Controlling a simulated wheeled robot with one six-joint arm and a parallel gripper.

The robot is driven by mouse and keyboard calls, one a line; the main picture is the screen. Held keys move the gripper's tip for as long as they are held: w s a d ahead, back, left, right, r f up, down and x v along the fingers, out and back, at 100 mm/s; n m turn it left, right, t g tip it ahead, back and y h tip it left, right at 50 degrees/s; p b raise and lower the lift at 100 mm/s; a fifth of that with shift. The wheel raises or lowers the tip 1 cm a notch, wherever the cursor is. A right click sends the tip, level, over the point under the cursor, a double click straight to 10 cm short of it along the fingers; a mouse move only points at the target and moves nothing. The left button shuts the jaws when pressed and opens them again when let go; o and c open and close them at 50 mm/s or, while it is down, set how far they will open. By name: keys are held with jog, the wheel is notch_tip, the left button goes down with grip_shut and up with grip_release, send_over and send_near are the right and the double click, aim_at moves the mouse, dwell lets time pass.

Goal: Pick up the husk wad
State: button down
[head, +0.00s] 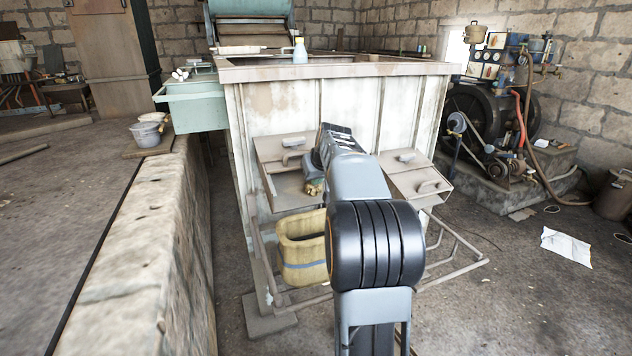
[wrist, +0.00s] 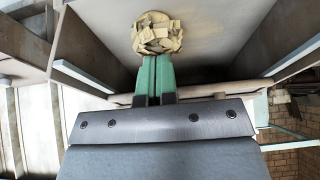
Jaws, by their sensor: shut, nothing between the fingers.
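The husk wad (wrist: 158,33) is a rough, pale yellow-beige clump of flakes at the top middle of the wrist view. It lies on the flat grey floor of an open tray (head: 285,196) on the front of the pale machine. In the head view the husk wad (head: 314,187) shows as a small brownish clump beside my arm, partly hidden. My gripper (wrist: 157,60) has two green fingers, shut together and empty. Their tips reach the near edge of the wad in the wrist view; I cannot tell whether they touch it.
Tray walls rise left and right in the wrist view. A second grey tray (head: 418,187) sits to the right. A yellowish basket (head: 290,262) with a blue band hangs below. A metal rail (head: 455,262) runs low in front. A stone ledge (head: 135,260) is at left.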

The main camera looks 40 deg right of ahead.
jog(key=shift+s+f, duration=0.1)
jog(key=shift+f, duration=0.3)
jog(key=shift+s+a, duration=0.2)
jog(key=shift+s, duration=0.45)
jog(key=s+a+r+p, duration=0.1)
jog(key=s+a, duration=0.1)
jog(key=s, duration=0.9)
jog(key=shift+s+a+p, duration=0.3)
jog(key=shift+a, duration=0.05)
jog(key=shift+r, duration=0.2)
